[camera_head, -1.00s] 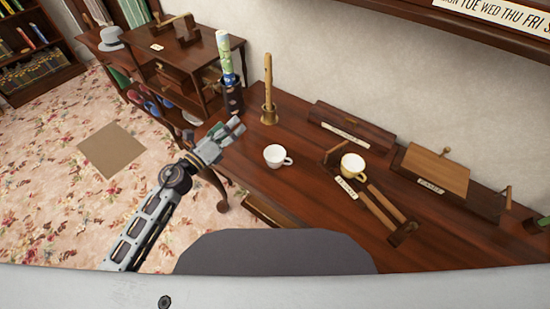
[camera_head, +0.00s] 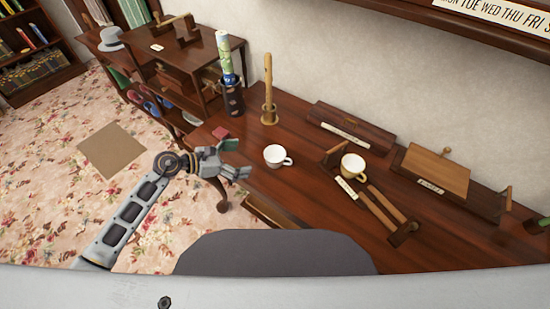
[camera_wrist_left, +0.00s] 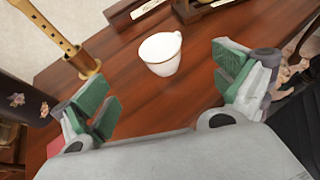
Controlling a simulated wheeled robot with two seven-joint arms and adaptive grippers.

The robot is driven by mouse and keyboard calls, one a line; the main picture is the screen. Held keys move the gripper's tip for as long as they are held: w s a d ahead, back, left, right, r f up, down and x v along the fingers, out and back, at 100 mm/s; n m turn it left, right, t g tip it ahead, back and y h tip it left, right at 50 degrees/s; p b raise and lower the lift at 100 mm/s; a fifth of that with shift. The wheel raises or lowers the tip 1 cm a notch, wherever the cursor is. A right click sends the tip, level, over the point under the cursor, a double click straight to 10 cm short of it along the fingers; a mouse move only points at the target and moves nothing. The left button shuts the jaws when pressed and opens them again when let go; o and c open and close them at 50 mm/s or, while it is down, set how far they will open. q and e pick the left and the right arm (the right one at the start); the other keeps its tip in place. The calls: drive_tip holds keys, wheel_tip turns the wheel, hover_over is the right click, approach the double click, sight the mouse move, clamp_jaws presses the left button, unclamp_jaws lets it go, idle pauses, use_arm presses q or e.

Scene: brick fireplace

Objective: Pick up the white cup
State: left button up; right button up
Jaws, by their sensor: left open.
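The white cup (camera_head: 275,155) stands upright on the dark wooden table, its handle toward the right in the head view. It also shows in the left wrist view (camera_wrist_left: 161,54), ahead of and between the fingers, not touching them. My left gripper (camera_head: 240,158) is open and empty at the table's left edge, just left of the cup. In the wrist view its green-padded fingers (camera_wrist_left: 165,92) are spread wide apart. My right gripper is not in view.
A wooden flute (camera_head: 268,92) on a stand and a dark vase (camera_head: 233,98) stand behind. A small red block (camera_head: 220,133) lies near the left edge. The table (camera_head: 285,200) is bare in front of the white cup.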

sight(274, 154)
use_arm(q)
drive_tip(key=shift+d, duration=0.15)
drive_tip(key=shift+p+x, duration=0.3)
drive_tip(key=shift+x, duration=3.9)
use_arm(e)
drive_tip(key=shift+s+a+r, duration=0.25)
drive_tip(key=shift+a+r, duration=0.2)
use_arm(q)
drive_tip(key=shift+w+d, duration=0.1)
drive_tip(key=shift+d, duration=0.05)
drive_tip(key=shift+w+d+f+p, duration=0.15)
drive_tip(key=shift+w+d+p, duration=0.05)
drive_tip(key=shift+d+p, duration=0.2)
drive_tip(key=shift+x, duration=1.95)
drive_tip(key=shift+w, duration=0.1)
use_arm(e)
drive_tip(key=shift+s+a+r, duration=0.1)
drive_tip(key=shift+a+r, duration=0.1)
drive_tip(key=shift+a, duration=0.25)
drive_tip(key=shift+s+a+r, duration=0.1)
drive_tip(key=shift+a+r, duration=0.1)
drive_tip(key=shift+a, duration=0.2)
